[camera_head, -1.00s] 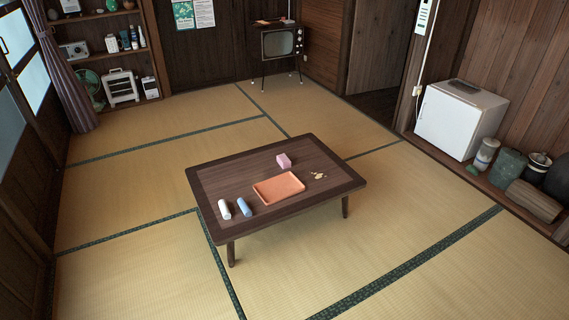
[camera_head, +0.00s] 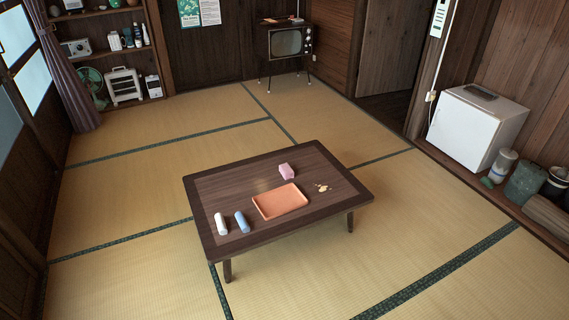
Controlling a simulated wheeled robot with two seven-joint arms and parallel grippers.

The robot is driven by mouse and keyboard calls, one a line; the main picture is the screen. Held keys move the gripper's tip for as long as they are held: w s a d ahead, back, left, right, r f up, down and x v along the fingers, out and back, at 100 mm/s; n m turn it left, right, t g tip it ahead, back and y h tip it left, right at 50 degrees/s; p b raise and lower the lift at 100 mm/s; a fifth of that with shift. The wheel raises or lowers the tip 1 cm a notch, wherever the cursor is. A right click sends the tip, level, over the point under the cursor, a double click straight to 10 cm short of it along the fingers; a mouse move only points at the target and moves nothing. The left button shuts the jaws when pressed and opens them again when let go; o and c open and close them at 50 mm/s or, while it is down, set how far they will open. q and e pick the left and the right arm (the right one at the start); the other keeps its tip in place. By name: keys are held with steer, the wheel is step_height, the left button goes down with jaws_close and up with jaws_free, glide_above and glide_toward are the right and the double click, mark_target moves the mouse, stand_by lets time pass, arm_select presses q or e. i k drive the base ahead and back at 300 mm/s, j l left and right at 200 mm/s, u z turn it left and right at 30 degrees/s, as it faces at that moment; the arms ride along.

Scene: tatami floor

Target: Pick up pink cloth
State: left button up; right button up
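A small pink block-shaped item (camera_head: 287,171), which looks like the folded pink cloth, sits on the low dark wooden table (camera_head: 225,188) near its far edge. It lies just behind an orange tray (camera_head: 281,201). Neither of my grippers is in the head view, and nothing is touching the pink item.
A white roll (camera_head: 221,223) and a blue roll (camera_head: 242,222) lie at the table's front left. Small beige crumbs (camera_head: 323,187) lie right of the tray. Tatami floor around the table is clear. A white fridge (camera_head: 478,127) stands at right, a television (camera_head: 285,42) at back.

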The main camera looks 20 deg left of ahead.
mark_target(286, 172)
steer(key=i+u, duration=0.1)
steer(key=i, duration=0.45)
steer(key=i+l, duration=0.15)
steer(key=i, duration=0.45)
steer(key=i+u, duration=0.15)
steer(key=i, duration=0.4)
